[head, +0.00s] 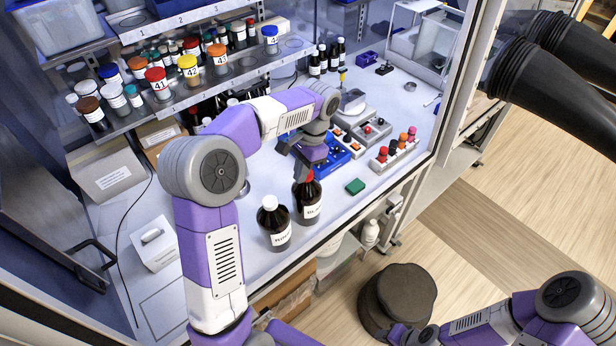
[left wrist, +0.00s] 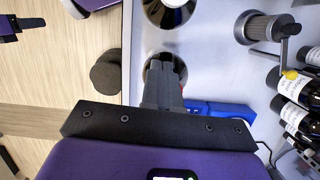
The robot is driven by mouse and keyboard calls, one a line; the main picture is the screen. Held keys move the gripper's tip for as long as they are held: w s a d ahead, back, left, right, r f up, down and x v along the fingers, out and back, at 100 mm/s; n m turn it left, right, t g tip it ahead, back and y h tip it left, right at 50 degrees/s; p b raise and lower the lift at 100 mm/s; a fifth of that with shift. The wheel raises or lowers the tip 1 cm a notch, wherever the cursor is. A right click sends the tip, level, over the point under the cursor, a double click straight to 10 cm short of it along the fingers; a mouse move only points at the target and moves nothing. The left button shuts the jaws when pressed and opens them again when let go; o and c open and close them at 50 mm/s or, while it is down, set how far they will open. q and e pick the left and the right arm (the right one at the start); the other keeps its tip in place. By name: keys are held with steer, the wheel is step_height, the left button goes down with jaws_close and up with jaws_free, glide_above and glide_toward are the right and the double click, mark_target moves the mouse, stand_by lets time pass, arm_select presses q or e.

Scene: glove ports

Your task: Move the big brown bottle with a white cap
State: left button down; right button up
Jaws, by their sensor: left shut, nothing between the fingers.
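The big brown bottle with a white cap (head: 273,226) stands upright on the white worktop. A similar brown bottle with a red cap (head: 309,202) stands close to its right. My left gripper (head: 303,172) is shut and empty, pointing down at the red-capped bottle's top, partly hiding it. In the left wrist view the shut fingers (left wrist: 163,78) overlap one brown bottle (left wrist: 152,66); the white-capped bottle (left wrist: 168,14) is cut off at the top edge. I cannot tell whether the fingers touch the red cap. My right arm is at the lower right; its finger state is unclear.
A blue tray (head: 335,158) is behind the gripper. A shelf of labelled jars (head: 188,68) overhangs the back. The worktop's front edge is close to the bottles.

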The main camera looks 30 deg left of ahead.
arm_select(q)
steer(key=x, duration=0.9)
steer(key=shift+s+f, duration=0.25)
steer(key=shift+s, duration=0.2)
